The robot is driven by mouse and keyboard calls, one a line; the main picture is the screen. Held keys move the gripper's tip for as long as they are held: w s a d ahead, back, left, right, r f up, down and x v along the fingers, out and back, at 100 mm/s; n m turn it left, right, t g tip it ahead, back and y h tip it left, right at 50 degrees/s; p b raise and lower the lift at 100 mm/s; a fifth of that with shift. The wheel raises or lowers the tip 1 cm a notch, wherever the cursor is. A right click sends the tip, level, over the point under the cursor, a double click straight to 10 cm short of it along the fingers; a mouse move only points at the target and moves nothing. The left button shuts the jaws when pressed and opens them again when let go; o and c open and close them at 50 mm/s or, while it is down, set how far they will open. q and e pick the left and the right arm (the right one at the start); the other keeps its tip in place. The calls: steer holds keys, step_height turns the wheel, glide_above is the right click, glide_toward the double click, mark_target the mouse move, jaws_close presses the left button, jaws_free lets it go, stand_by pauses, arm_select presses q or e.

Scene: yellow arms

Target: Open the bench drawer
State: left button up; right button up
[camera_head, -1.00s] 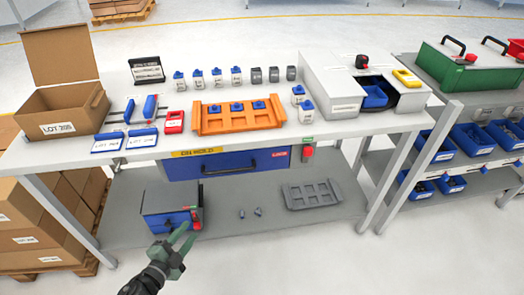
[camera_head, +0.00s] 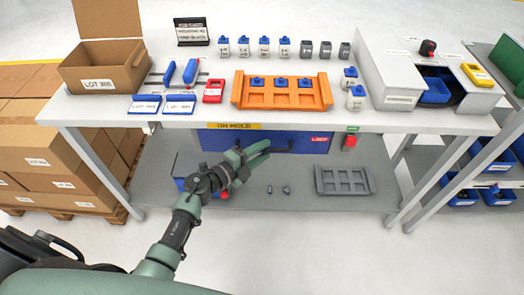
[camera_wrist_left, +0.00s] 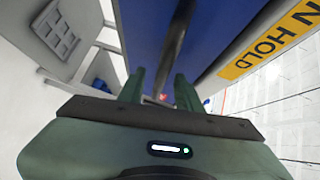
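The blue bench drawer (camera_head: 303,138) sits under the tabletop and looks closed, its front level with the bench edge. Its dark bar handle (camera_head: 290,147) is partly hidden by my left gripper in the head view. My left gripper (camera_head: 258,153) is at the drawer front. In the left wrist view, its two green fingers (camera_wrist_left: 158,92) are apart, and the dark handle (camera_wrist_left: 178,42) runs into the space between them. I cannot tell whether they touch it. My right gripper is not in view.
The tabletop above holds an orange tray (camera_head: 282,102), an open carton (camera_head: 112,78) and small parts. A grey tray (camera_head: 343,181) lies on the lower shelf. The floor in front is clear.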

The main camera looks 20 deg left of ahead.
arm_select(q)
jaws_close()
stand_by(1.4)
